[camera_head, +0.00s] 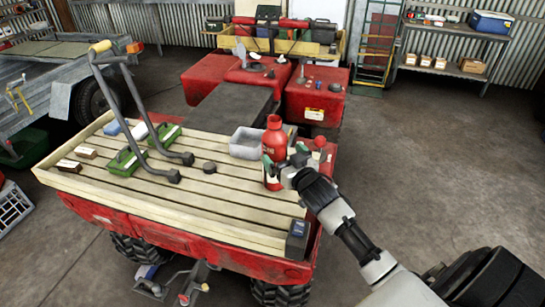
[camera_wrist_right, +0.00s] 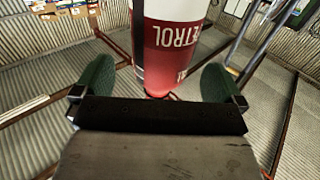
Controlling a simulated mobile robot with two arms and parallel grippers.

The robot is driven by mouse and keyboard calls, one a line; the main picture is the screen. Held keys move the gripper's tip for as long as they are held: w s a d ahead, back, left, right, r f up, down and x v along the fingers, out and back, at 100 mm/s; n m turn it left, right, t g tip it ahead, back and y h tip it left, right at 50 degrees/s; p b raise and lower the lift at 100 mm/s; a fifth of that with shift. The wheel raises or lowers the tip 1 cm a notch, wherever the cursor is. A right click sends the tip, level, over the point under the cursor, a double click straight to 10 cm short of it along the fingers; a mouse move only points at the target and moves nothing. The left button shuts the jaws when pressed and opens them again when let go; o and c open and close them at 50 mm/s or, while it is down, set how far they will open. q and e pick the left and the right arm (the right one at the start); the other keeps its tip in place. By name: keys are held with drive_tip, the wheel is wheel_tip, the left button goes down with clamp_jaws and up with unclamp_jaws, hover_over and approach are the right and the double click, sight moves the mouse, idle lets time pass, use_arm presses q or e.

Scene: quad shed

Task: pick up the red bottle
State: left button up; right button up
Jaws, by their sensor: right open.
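The red bottle (camera_head: 273,138) stands upright at the right side of the slatted wooden bed (camera_head: 225,222) of a red quad. My right gripper (camera_head: 284,162) is at the bottle's near right side, low on its body. In the right wrist view the bottle (camera_wrist_right: 172,48) shows a white band and a red band with the letters "PETROL". It lies between and ahead of the two green finger pads of my right gripper (camera_wrist_right: 156,82), which are spread open. Gaps show on both sides, wider on the left. My left gripper is not in view.
A grey tray (camera_head: 246,143) stands just left of the bottle, and a red knob (camera_head: 320,142) is close on its right. Bent grey handlebars (camera_head: 125,110) rise over the bed's left half. A small dark box (camera_head: 297,238) sits at the near right corner.

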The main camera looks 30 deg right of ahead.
drive_tip(key=w+p, duration=0.1)
drive_tip(key=w, duration=0.3)
drive_tip(key=shift+w+f, duration=0.1)
drive_tip(key=shift+f, duration=0.05)
drive_tip(key=shift+w+d+f+p, duration=0.15)
drive_tip(key=shift+w+p, duration=0.15)
drive_tip(key=shift+w, duration=0.3)
drive_tip(key=shift+c, duration=0.5)
drive_tip(key=c, duration=1)
